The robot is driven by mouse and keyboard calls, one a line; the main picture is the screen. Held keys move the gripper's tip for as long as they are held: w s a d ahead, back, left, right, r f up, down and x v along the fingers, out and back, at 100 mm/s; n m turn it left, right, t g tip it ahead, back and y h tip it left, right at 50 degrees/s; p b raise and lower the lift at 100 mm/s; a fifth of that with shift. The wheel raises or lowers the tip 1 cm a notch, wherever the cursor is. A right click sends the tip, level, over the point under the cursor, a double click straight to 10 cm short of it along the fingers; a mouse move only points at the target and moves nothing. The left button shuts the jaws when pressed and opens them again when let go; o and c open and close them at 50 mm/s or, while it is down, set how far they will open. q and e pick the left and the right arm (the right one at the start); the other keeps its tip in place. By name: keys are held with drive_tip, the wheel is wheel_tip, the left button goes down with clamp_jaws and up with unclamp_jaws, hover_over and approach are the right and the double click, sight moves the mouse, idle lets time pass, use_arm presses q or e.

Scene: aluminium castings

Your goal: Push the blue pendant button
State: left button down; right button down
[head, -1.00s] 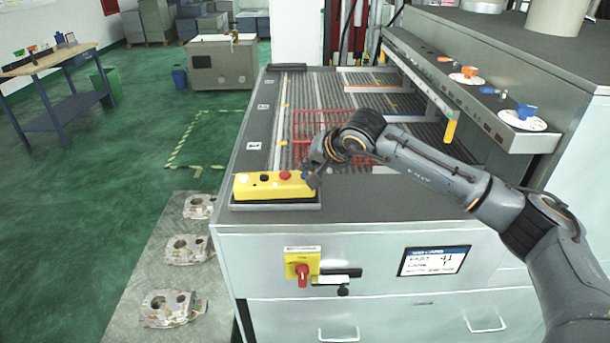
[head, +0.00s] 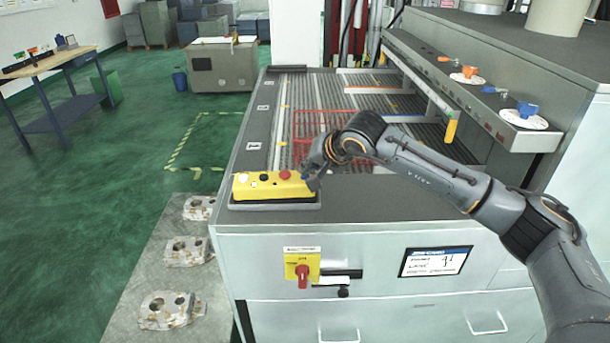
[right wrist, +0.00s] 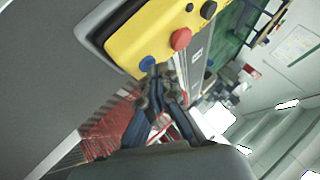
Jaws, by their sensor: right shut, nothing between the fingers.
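The yellow pendant (head: 268,189) lies on a dark ledge at the near left corner of the grey machine. Its blue button (right wrist: 147,63) shows in the right wrist view at the pendant's end, beside the red button (right wrist: 181,39). My right gripper (right wrist: 158,74) is shut and empty, with its fingertips right at the edge of the blue button. I cannot tell whether they touch it. In the head view my right gripper (head: 312,181) is at the pendant's right end and partly covers the blue button. My left gripper is not in view.
A red wire basket (head: 318,122) stands on the slatted bed just behind my right gripper. A yellow panel with a red switch (head: 302,270) is on the machine's front below. Metal castings (head: 172,309) lie on a mat at the left.

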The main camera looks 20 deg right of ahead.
idle(0.4)
drive_tip(key=shift+r, duration=0.8)
drive_tip(key=shift+r+p, duration=1.35)
drive_tip(key=shift+r, duration=1.2)
